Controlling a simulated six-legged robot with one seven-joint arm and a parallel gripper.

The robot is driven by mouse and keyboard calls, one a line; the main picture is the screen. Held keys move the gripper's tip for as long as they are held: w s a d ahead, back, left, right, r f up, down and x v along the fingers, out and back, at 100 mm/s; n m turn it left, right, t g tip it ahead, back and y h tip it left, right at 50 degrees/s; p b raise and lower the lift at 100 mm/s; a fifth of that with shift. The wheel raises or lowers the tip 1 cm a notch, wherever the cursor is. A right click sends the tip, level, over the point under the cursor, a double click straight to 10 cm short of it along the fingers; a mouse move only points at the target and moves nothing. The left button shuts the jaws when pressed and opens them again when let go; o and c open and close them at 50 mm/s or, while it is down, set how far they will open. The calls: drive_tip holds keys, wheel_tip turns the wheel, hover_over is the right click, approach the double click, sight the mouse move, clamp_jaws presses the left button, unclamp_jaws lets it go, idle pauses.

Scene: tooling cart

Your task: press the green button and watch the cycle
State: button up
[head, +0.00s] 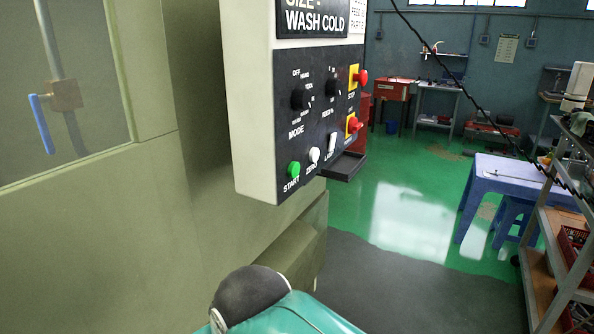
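The green button (293,169) is round and sits at the lower left of the black face of the control panel (256,100), above the word START. Nothing touches it in this view. A white button (314,154) is just right of it. Two black knobs, a light-coloured switch and two red controls on yellow plates are higher up or further right on the same panel. My gripper is not in this view. A dark rounded shape and a teal surface at the bottom centre may be parts of my body; I cannot tell which.
A large olive machine (85,215) with a window and a blue-handled valve (42,124) fills the left. A small black tray (344,166) juts out under the panel. A shelf rack (537,240) and a lilac table (508,172) stand right. Floor between is open.

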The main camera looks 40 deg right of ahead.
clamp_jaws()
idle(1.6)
